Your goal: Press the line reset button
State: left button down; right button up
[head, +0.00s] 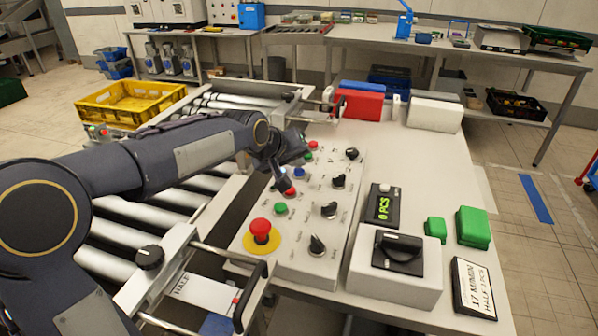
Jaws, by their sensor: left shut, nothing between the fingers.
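The control panel (318,250) is a pale sloped box on the white table, with small red, green and blue buttons in its left column and black knobs to their right. Its labels are too small to read, so I cannot tell which button is the line reset. My left gripper (282,181) is shut and empty, pointing down over the left column. Its tip is close to a red button (290,191); I cannot tell whether they touch. A blue button (299,172) is just right of the gripper, and a green button (280,208) is nearer. My right gripper is out of view.
A red emergency stop (260,228) on a yellow disc stands at the panel's near left. A large black switch on a white box (395,278), a counter display (383,206) and green blocks (473,228) are to the right. The roller conveyor (195,205) lies left.

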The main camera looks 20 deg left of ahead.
aim_at(297, 173)
pick_arm(q)
jog(key=shift+f+b, duration=0.35)
jog(key=shift+f, duration=0.2)
dwell(0.6)
jog(key=shift+r, duration=0.1)
jog(key=shift+r+p, duration=0.75)
jog(key=shift+r, duration=0.05)
notch_tip(297, 173, up, 5)
jog(key=p, duration=0.4)
jog(key=shift+r, duration=0.1)
dwell(0.8)
